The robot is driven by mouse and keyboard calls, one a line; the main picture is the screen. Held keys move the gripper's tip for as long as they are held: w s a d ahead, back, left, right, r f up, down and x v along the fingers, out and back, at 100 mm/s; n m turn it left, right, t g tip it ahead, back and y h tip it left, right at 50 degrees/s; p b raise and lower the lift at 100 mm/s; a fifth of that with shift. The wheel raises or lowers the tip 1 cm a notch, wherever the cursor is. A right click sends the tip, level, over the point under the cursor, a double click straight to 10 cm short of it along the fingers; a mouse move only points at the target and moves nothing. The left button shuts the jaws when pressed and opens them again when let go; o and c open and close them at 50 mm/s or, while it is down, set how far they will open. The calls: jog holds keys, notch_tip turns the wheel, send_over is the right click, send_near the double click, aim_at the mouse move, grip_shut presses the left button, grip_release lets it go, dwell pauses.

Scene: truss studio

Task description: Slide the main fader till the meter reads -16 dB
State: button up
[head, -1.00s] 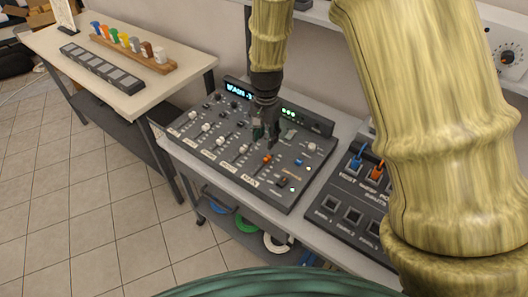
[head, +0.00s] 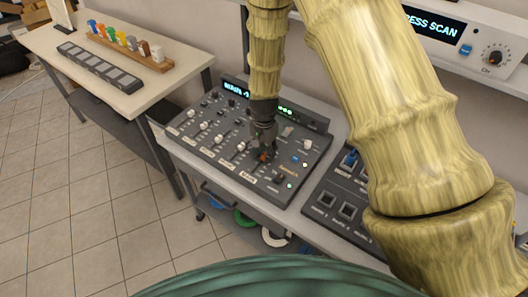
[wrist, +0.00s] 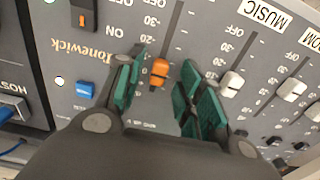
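The mixer (head: 313,160) has several sliding faders; the main fader has an orange cap (wrist: 159,73). In the wrist view this cap sits in its slot near the low-number end of the scale, far from the OFF mark. The cap shows only partly in the head view (head: 263,156), behind my gripper (head: 262,148). In the wrist view my gripper (wrist: 160,88) is open, with one green-padded finger on each side of the cap and a gap on both sides. The blue-lit display (head: 237,90) at the mixer's back is too blurred to read a number.
White-capped faders (wrist: 232,84) stand beside the orange one. A blue button (wrist: 85,89) is on the other side. A patch panel (head: 325,208) lies right of the mixer. A shelf unit with a knob (head: 494,56) is at upper right. A side table (head: 130,100) stands left.

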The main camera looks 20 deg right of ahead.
jog(key=shift+f, duration=0.7)
jog(key=shift+c, duration=0.3)
grip_shut()
jog(key=shift+s, duration=0.1)
